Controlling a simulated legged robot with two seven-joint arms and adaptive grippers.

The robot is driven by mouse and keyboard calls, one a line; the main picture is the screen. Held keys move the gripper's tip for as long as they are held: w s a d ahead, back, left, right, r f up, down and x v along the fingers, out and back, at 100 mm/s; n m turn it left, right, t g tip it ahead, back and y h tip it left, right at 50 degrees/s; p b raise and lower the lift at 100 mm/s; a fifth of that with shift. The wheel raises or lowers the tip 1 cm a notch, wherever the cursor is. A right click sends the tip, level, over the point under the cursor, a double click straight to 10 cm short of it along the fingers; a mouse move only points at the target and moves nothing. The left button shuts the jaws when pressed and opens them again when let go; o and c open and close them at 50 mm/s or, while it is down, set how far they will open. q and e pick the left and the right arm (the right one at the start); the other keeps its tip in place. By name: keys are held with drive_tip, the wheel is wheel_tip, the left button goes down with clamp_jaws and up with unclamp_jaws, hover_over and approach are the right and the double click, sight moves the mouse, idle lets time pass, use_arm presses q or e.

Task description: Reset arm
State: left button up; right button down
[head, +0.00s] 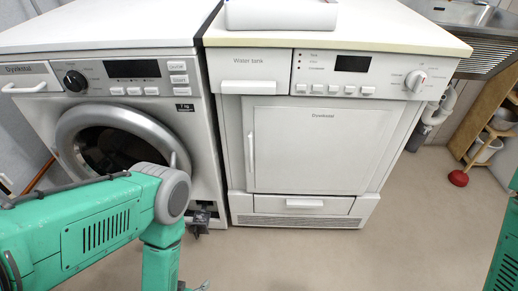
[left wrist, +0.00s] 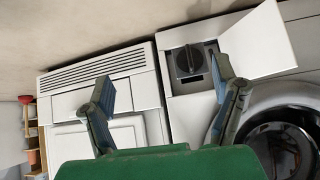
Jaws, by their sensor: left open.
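My left arm reaches in from the left in the head view and bends down in front of the washing machine (head: 110,125). Only a small tip of its gripper shows at the bottom edge there. In the left wrist view my left gripper (left wrist: 160,82) is open, its two fingers wide apart with nothing between them. Beyond the fingers are the lower fronts of the dryer (left wrist: 75,90) and the washing machine. A white flap (left wrist: 262,42) on the washing machine stands open, showing a dark round knob (left wrist: 188,60). My right gripper is not in view.
The dryer (head: 310,150) stands to the right of the washing machine. A white box (head: 280,14) lies on top of it. A red plunger head (head: 458,178) and a wooden shelf (head: 490,110) are at the right. The floor (head: 330,258) in front is clear.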

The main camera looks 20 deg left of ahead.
use_arm(q)
drive_tip(key=s+r+g+p, duration=0.2)
drive_tip(key=r+p, duration=0.2)
drive_tip(key=r, duration=0.7)
drive_tip(key=s+d+r+m+g+h+p, duration=0.1)
drive_tip(key=s+r+g+p, duration=0.2)
drive_tip(key=r, duration=0.8)
drive_tip(key=s+r+m+g+p, duration=0.1)
drive_tip(key=s+r+g+p, duration=0.2)
drive_tip(key=r+p, duration=0.4)
wheel_tip(320, 180, up, 5)
drive_tip(key=shift+s+d+r, duration=0.1)
drive_tip(key=shift+s+d, duration=0.05)
drive_tip(key=shift+d, duration=0.1)
